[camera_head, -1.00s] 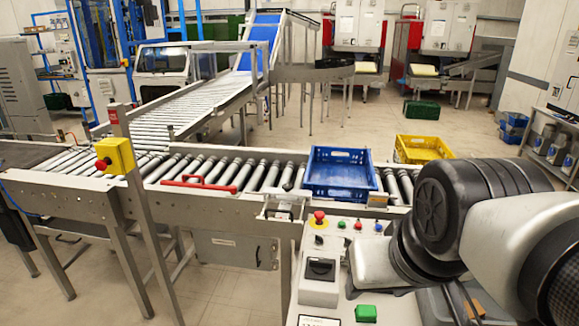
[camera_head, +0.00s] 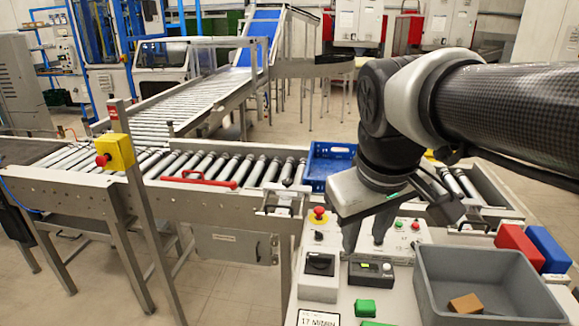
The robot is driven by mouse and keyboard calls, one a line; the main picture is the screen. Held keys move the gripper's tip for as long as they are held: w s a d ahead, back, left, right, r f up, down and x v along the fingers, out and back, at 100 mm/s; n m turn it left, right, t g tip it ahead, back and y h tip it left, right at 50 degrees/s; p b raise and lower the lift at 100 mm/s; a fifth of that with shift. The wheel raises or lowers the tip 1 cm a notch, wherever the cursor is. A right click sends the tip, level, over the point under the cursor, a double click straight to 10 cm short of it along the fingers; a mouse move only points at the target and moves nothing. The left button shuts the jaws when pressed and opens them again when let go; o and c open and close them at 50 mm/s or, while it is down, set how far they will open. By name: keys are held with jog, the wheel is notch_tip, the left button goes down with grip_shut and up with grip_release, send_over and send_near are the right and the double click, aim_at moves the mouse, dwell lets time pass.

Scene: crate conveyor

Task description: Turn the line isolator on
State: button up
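The line isolator (camera_head: 320,265) looks like a black rotary switch on a pale box, at the left of the control panel. Its knob shows, but I cannot tell its exact setting. My gripper (camera_head: 367,242) points down over the panel, to the right of the isolator and above it, apart from it. Its two fingers are spread with a gap between them and nothing held. My gripper hides part of the panel behind it.
A red emergency button (camera_head: 318,214) stands just behind the isolator, and a green button (camera_head: 365,308) is in front. A grey bin (camera_head: 440,300) holding a brown block (camera_head: 466,304) sits to the right. The blue crate (camera_head: 325,165) is on the roller conveyor behind.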

jog(key=w+a+n+g, duration=0.1)
jog(key=w+a+n, duration=0.15)
jog(key=w, duration=0.55)
jog(key=n+g+h, duration=0.3)
jog(key=n, duration=0.4)
send_over(320, 255)
jog(key=s+a, duration=0.4)
notch_tip(320, 255, down, 4)
jog(key=f, duration=0.1)
jog(key=w+a+f+n, duration=0.3)
jog(key=w+f, duration=0.2)
jog(key=f, duration=0.1)
jog(key=shift+g+h, duration=0.4)
jog(key=x, duration=1.7)
jog(key=shift+w+f+p, duration=0.1)
jog(key=shift+w+p, duration=0.05)
jog(key=shift+p, duration=0.15)
jog(key=shift+a, duration=0.1)
jog(key=shift+m, duration=0.25)
grip_shut()
